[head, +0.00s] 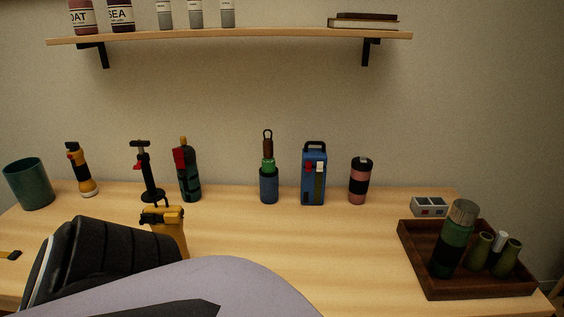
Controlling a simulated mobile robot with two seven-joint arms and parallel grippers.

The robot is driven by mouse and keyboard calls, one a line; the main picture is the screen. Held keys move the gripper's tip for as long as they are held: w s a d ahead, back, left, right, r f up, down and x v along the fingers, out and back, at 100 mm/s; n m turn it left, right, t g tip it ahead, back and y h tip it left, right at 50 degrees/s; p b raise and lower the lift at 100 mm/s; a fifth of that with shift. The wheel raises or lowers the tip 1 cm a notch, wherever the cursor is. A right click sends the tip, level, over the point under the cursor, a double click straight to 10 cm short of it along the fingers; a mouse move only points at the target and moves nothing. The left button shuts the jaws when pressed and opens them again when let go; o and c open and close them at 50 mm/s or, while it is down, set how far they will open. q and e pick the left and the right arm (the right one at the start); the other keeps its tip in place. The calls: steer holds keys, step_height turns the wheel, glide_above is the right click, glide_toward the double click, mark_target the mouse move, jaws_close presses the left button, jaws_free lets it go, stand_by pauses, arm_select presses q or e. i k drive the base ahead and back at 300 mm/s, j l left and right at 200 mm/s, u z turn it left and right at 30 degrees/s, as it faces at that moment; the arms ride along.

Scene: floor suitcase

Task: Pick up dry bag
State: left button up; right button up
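A yellow item with a black band across its top (168,228) stands on the table at left of centre. It looks like the dry bag, but its lower part is hidden behind a large black and lavender shape in the foreground, probably part of my own arm. Neither gripper's fingers can be made out in the head view. Nothing is seen touching the visible top of the yellow item.
A light wooden table (330,240) holds a green cup (28,183), a yellow-black flashlight (80,170), several upright items along the back, and a blue handled box (313,175). A dark tray (480,288) with bottles is at right. The middle front is clear. A shelf (230,38) hangs above.

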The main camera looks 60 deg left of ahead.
mark_target(172, 227)
steer(key=u, duration=2.75)
steer(key=i+j+z, duration=0.1)
steer(key=j, duration=0.35)
steer(key=j+z, duration=0.1)
steer(key=j, duration=0.4)
steer(key=i, duration=0.05)
